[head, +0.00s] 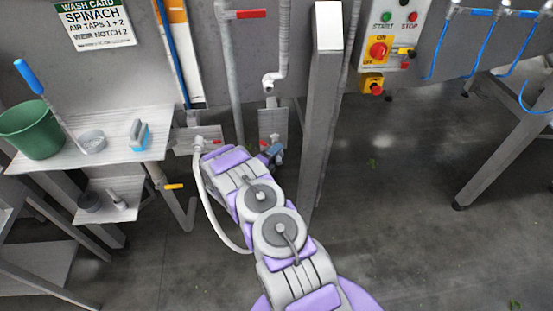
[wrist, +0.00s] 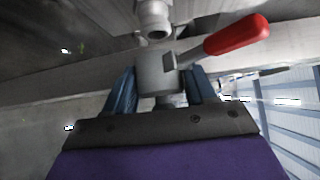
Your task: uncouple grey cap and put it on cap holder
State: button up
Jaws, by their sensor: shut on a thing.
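My gripper (wrist: 160,78) has its blue fingers closed on either side of a grey fitting (wrist: 156,72), which I take to be the grey cap. A red lever (wrist: 236,35) sticks out to the right from this fitting. A round grey pipe end (wrist: 155,28) shows just above it; I cannot tell whether the two touch. In the head view my gripper (head: 272,154) is low at the wall, in front of a grey plate (head: 272,122), and the held fitting is mostly hidden. I cannot make out which thing is the cap holder.
A white hose coupling (head: 199,143) sits left of my arm, its hose looping beside the arm. A grey post (head: 322,110) stands close on the right. A shelf (head: 105,150) at left holds a green bucket (head: 32,132). A lower shelf (head: 105,213) carries small dark and grey parts.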

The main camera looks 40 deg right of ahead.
aim_at(274, 144)
jog(key=shift+w+d, duration=0.3)
jog(key=shift+w, duration=0.15)
jog(key=shift+a+r+p, duration=0.1)
jog(key=shift+r+p, duration=0.05)
jog(key=shift+p, duration=0.25)
dwell(0.9)
jog(key=shift+w+d+b, duration=0.25)
jog(key=shift+w+d, duration=0.35)
jog(key=shift+w, duration=0.35)
jog(key=shift+w+d+b, duration=0.25)
jog(key=shift+w+d, duration=0.35)
jog(key=shift+w, duration=0.3)
dwell(0.4)
jog(key=o, duration=1.2)
jog(key=shift+o, duration=0.2)
jog(key=p+v, duration=0.2)
jog(key=v, duration=1.5)
jog(key=shift+a, duration=0.25)
